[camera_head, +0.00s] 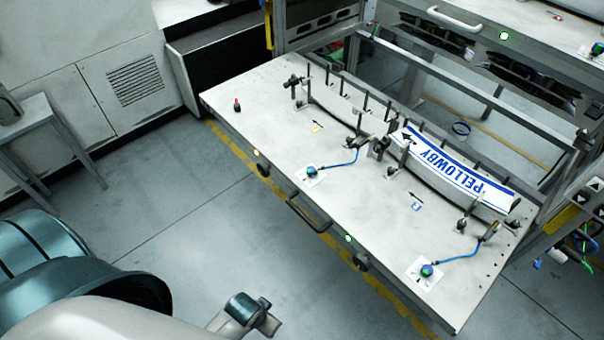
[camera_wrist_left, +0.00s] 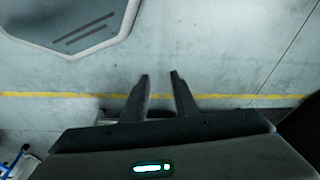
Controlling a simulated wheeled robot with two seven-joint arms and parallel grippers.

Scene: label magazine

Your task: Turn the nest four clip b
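A long shelf bears two curved nests. The right nest holds a white label plate (camera_head: 462,172) with blue stripes and the word PELLOWBY. The left nest (camera_head: 335,103) is a bare pale curved strip. Small dark clips stand at the nest ends, at the far left (camera_head: 293,86), at the middle (camera_head: 380,147) and at the right (camera_head: 489,231). No nest number or clip letter is legible, so I cannot tell which is clip b. My left gripper (camera_head: 265,315) is over the floor, away from the shelf. Its fingers (camera_wrist_left: 159,77) are apart and empty in the left wrist view. My right gripper is not visible.
Two blue-green knobs with blue cables, left (camera_head: 312,170) and right (camera_head: 427,271), sit near the shelf's front. A handle (camera_head: 305,214) sticks out from the front edge. Posts stand behind the nests. The floor (camera_head: 190,215) before the shelf is clear.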

